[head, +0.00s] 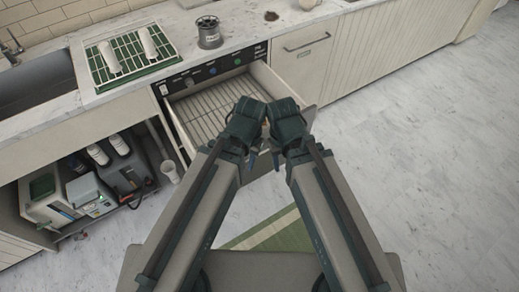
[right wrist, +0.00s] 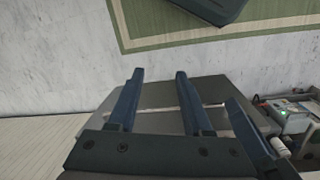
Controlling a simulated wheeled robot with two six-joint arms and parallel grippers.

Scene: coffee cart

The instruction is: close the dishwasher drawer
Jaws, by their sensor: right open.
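The dishwasher drawer (head: 202,108) is pulled out from under the counter. Its wire rack looks empty. My arms cover much of its front panel (head: 309,116). My left gripper (head: 252,157) and right gripper (head: 276,160) are close together, pointing down, over the drawer's front in the head view. The left gripper's fingers are mostly hidden by its wrist. In the right wrist view my right gripper (right wrist: 157,74) is open, with nothing between its fingers. A grey panel, probably the drawer front, lies behind them. I cannot tell whether they touch it.
A green drying rack (head: 119,62) with two white items and a dark grinder-like jar (head: 208,32) stand on the counter. The open cabinet at left holds machines and bottles (head: 119,145). A green mat (head: 272,236) lies on the floor; floor at right is clear.

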